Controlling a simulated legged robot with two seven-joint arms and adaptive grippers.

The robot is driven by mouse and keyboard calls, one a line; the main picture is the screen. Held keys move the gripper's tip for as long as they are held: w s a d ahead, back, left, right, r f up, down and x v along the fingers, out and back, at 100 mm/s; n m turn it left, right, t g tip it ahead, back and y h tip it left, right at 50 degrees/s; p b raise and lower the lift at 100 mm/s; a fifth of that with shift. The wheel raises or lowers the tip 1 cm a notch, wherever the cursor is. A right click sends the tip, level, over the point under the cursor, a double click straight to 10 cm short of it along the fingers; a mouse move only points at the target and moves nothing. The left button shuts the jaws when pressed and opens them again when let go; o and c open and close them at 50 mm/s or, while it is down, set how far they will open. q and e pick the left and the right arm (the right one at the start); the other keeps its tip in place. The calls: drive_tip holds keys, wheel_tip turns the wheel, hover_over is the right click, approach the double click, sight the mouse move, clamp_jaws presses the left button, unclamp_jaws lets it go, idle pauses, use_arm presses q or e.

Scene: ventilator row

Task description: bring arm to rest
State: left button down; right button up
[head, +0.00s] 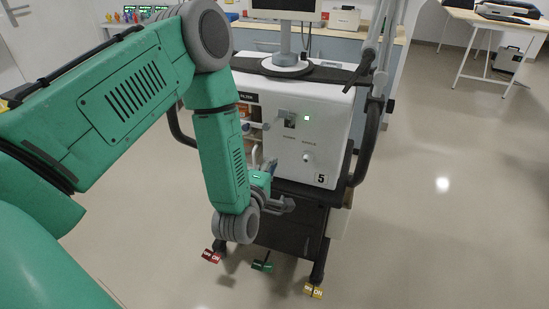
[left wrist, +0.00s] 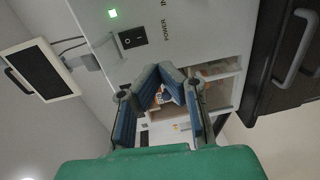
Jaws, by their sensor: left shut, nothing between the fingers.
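My left arm (head: 125,95) comes in from the left in the head view and bends down in front of a white ventilator (head: 330,150) marked 5. My left gripper (head: 272,168) is partly hidden by the forearm, close to the ventilator's lower front. In the left wrist view, the left gripper (left wrist: 158,72) has its blue-padded fingers meeting at the tips, with nothing held. Behind it is the ventilator front (left wrist: 185,35), with a black power switch (left wrist: 132,38) and a lit green light (left wrist: 112,13). My right gripper is not in view.
The ventilator stands on a dark wheeled cart (head: 290,235) with side handles. Red (head: 211,256), green (head: 262,266) and yellow (head: 313,291) tags show near its base. A screen (head: 286,8) stands on top.

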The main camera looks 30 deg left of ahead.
use_arm(q)
drive_tip(key=shift+d+r, duration=0.1)
idle(0.4)
drive_tip(key=s+d+f+m+g+h, duration=0.2)
drive_tip(key=s+d+f+m+g, duration=0.15)
drive_tip(key=s+f+m, duration=0.3)
drive_tip(key=s+d+f+m+g+h, duration=0.2)
drive_tip(key=s+d+f+m+g, duration=0.1)
drive_tip(key=s+f+m+g, duration=0.5)
drive_tip(key=s+m+g, duration=0.1)
drive_tip(key=s, duration=0.6)
drive_tip(key=s+f+m+g, duration=0.2)
drive_tip(key=s+m, duration=0.4)
drive_tip(key=s, duration=0.4)
drive_tip(key=shift+a+g, duration=0.4)
drive_tip(key=shift+g, duration=0.25)
drive_tip(key=shift+w+f, duration=0.15)
